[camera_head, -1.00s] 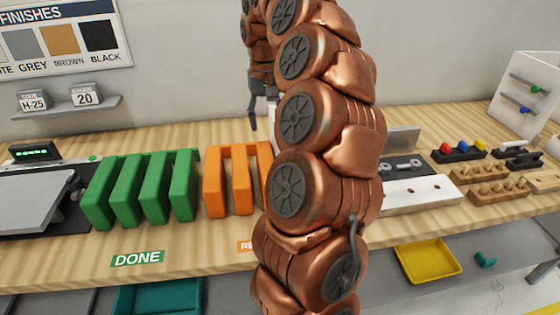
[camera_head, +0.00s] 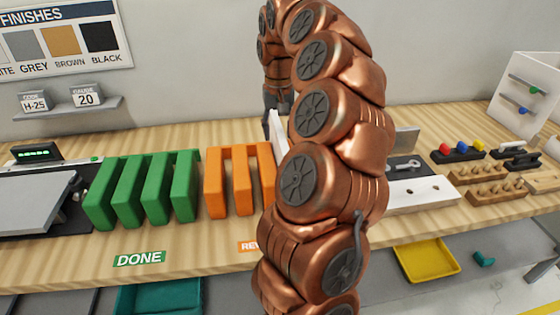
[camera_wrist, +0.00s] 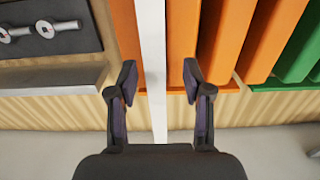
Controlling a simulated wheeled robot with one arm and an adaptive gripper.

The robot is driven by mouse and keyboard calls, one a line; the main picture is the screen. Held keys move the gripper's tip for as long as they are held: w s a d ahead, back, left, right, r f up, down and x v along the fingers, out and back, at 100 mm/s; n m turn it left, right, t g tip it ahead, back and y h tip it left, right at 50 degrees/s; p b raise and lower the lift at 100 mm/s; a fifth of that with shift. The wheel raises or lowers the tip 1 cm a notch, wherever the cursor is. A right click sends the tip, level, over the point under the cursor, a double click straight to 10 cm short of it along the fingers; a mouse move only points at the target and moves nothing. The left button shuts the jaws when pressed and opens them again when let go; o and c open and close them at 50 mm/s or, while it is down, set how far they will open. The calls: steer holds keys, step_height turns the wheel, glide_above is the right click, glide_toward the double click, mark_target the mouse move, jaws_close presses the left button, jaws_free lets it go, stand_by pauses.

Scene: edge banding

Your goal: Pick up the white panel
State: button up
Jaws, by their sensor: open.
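The white panel (camera_wrist: 153,60) shows edge-on in the wrist view as a thin upright strip between the orange dividers. My gripper (camera_wrist: 159,82) is open, with one finger on each side of the panel and a visible gap on both sides. In the head view a sliver of the white panel (camera_head: 279,126) shows beside my gripper (camera_head: 268,124). My arm hides the rest of the panel and most of the gripper there.
The orange rack (camera_head: 214,183) stands on the wooden bench, with the green rack (camera_head: 128,193) to its left. A dark block with metal pieces (camera_wrist: 50,30) lies left of the panel in the wrist view. A white block (camera_head: 425,194) sits right of my arm.

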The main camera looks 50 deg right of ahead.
steer(key=shift+s+f+p, duration=0.25)
steer(key=shift+f+p, duration=0.1)
steer(key=shift+f, duration=0.3)
steer(key=shift+f+p, duration=0.4)
steer(key=shift+f, duration=1)
jaws_close()
